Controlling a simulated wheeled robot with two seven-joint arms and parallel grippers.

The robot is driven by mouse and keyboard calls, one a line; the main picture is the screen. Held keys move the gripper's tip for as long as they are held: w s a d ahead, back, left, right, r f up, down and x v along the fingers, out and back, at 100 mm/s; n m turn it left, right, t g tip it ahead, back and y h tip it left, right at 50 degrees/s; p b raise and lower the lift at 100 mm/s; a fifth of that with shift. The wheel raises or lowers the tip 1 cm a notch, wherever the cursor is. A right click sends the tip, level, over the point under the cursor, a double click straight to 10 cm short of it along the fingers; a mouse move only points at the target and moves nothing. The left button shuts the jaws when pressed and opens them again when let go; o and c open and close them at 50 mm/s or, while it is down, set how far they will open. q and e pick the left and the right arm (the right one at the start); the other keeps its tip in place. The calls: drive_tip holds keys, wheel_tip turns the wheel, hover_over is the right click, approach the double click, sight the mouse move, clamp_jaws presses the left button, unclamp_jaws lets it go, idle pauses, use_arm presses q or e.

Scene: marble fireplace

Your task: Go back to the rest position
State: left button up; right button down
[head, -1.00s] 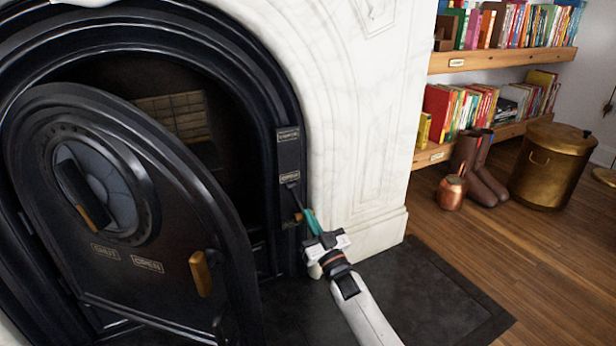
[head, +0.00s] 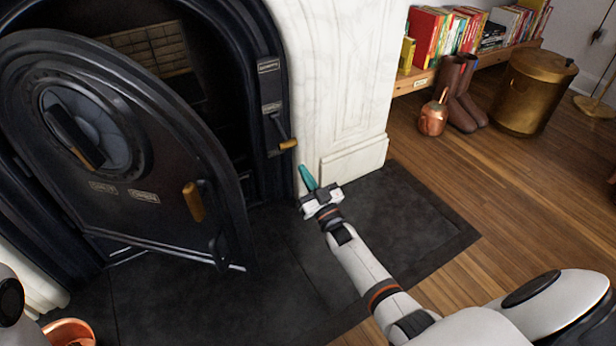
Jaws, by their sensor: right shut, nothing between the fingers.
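My right gripper (head: 307,178) is shut and empty, its teal fingers pointing up and away from me. It is above the dark hearth slab, just below and right of the damper lever (head: 288,144) and apart from it. The lever has a wooden tip and sits on the right side of the black fireplace frame, below small label plates. My right arm reaches in from the lower right. Part of my left arm may show at the lower left edge, but its gripper is out of view.
The black arched stove door (head: 130,150) stands open at left, with a wooden-grip handle (head: 194,201). White marble (head: 335,90) rises beside the frame. Boots (head: 462,92), a copper jug (head: 433,118) and a brass bin (head: 533,92) stand on the wood floor at right. A terracotta pot (head: 68,333) is at lower left.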

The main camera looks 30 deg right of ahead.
drive_tip(key=shift+s+d+f, duration=0.1)
drive_tip(key=shift+s+f, duration=0.35)
drive_tip(key=shift+f, duration=0.35)
drive_tip(key=shift+r, duration=0.1)
